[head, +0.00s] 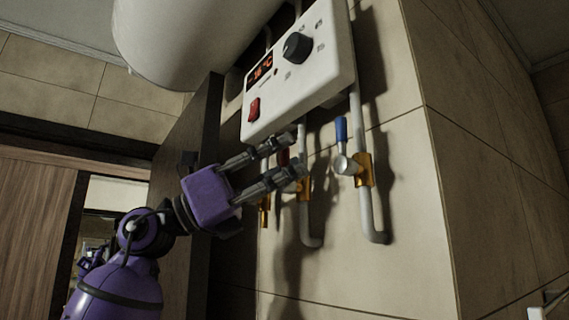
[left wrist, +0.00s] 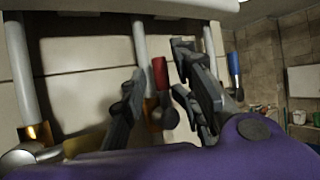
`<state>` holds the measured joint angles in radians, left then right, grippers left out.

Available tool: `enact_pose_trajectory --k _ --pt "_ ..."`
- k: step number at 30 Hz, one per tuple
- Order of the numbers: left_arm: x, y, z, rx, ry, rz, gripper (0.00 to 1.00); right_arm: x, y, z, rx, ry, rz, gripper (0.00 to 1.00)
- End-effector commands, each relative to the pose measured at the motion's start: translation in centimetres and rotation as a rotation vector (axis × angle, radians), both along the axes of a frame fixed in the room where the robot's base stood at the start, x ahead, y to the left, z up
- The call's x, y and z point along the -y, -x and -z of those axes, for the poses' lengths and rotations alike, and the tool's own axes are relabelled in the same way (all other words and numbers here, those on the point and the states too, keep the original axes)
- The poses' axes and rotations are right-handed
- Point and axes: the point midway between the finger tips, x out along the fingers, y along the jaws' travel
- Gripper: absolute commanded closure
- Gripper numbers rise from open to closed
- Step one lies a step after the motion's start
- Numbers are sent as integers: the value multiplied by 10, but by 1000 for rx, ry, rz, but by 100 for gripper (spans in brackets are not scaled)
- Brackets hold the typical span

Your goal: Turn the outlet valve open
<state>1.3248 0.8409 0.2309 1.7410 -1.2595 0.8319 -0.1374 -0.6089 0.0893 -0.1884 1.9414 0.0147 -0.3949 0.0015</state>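Two lever valves hang on pipes under a white heater panel. The red-handled valve (head: 283,157) is partly hidden by my left gripper (head: 294,155) in the head view; its red lever (left wrist: 160,74) stands upright in the left wrist view. The blue-handled valve (head: 341,131) is to the right, its lever upright; it also shows in the left wrist view (left wrist: 234,68). No label shows which is the outlet valve. My left gripper's fingers are apart, one on each side of the red lever in the wrist view. I cannot tell whether they touch it. My right gripper is not seen.
The panel (head: 300,75) with a dark knob (head: 297,47) and red switch (head: 253,109) is just above the gripper. A white tank (head: 185,40) hangs above. Grey pipes (head: 369,215) run down the tiled wall. A dark door edge (head: 190,190) stands close behind the left arm.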

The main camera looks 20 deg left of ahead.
Motion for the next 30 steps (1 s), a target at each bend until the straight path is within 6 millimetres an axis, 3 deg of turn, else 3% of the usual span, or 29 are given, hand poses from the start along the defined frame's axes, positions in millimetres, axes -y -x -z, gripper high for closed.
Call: enact_pose_trajectory --k 8,22,30 --pt "-5 1 4 -2 -1 0 72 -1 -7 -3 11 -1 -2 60" --pt "-79 26 46 -3 0 -2 72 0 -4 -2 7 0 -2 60" --pt "-99 33 57 -1 0 0 72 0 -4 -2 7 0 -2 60"
